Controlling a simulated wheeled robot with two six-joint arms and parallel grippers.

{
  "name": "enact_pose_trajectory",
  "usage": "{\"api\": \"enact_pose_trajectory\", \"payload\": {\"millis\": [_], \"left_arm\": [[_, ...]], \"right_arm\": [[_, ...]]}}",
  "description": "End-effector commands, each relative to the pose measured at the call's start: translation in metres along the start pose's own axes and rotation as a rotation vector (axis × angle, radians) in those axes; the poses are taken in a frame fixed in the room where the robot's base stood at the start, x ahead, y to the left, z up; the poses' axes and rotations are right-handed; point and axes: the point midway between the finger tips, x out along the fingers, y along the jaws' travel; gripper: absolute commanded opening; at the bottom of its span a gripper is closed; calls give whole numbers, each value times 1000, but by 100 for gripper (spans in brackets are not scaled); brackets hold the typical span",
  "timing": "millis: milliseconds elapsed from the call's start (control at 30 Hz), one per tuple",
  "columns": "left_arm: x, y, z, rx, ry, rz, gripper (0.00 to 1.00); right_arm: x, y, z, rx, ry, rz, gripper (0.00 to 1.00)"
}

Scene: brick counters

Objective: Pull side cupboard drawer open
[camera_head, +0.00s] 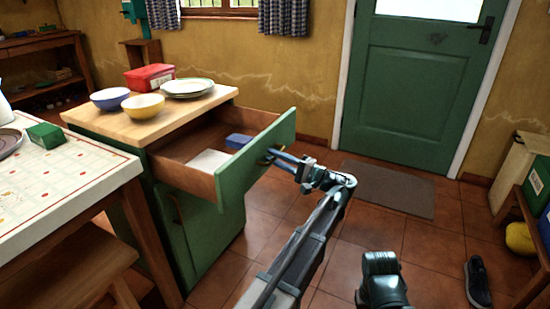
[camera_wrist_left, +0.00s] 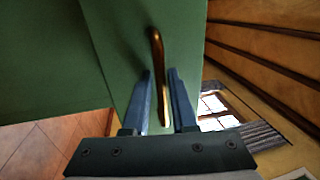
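The green cupboard (camera_head: 182,232) stands at left centre in the head view under a light wooden top. Its upper drawer is pulled well out, showing the wooden inside (camera_head: 182,172) and the green front (camera_head: 253,160). My left gripper (camera_head: 272,154) is at the outer face of that front. In the left wrist view, the brass drawer handle (camera_wrist_left: 157,50) runs between the two blue fingers of my left gripper (camera_wrist_left: 161,85), which are close together around it. The drawer front (camera_wrist_left: 128,50) fills much of that view.
Bowls (camera_head: 143,106), plates (camera_head: 187,88) and a red box (camera_head: 149,78) sit on the cupboard top. A blue item (camera_head: 238,141) and a pale item (camera_head: 208,161) lie in the drawer. A table (camera_head: 60,190) stands at left. Tiled floor is free near the mat (camera_head: 388,189).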

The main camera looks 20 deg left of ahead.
Motion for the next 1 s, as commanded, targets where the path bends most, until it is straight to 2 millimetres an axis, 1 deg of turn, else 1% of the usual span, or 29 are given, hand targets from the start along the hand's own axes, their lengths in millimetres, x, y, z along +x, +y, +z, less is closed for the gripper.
{"api": "enact_pose_trajectory", "payload": {"millis": [267,367,467,800,900,1000], "left_arm": [[0,0,0,0,1,-2,27],[-5,0,0,0,1,-2,27],[-19,1,-1,-1,3,-2,27],[-92,2,-2,-1,3,-2,27],[-110,2,-1,0,3,-1,27],[-123,1,-1,0,3,-1,27]], "right_arm": [[0,0,0,0,0,0,50],[2,0,0,0,0,0,50],[5,0,0,1,0,0,50],[19,-2,-1,5,0,0,50],[22,-2,-1,5,0,0,50],[24,-2,-1,6,0,0,50]]}}
